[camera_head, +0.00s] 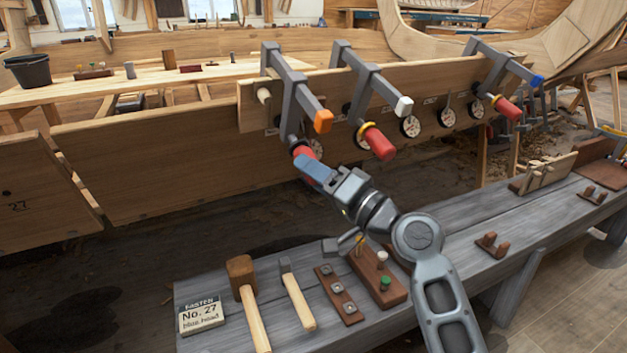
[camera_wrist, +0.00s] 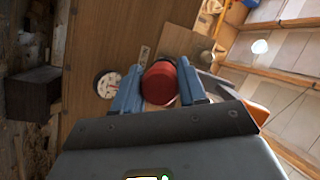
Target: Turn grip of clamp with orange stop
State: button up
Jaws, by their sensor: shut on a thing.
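The clamp with the orange stop (camera_head: 322,121) is the leftmost of three grey clamps on the upper plank of the hull. Its red grip (camera_head: 303,152) is at the lower end, mostly covered by my gripper (camera_head: 308,163). In the wrist view my gripper (camera_wrist: 162,90) has its two blue fingers on either side of the red grip (camera_wrist: 161,83), shut on it. The orange stop (camera_wrist: 257,112) shows partly at the right of the wrist view, behind my gripper's body. A round white dial (camera_head: 315,147) is partly hidden behind the grip.
The middle clamp has a white stop (camera_head: 404,105) and red grip (camera_head: 379,143); the right one has a blue stop (camera_head: 537,79) and red grip (camera_head: 508,108). A grey bench (camera_head: 465,213) below holds a mallet (camera_head: 241,275), a hammer (camera_head: 296,295) and small racks.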

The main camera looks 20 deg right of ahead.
jog(key=shift+d, duration=0.15)
dwell(0.4)
jog(key=o, duration=1)
jog(key=shift+v, duration=3.85)
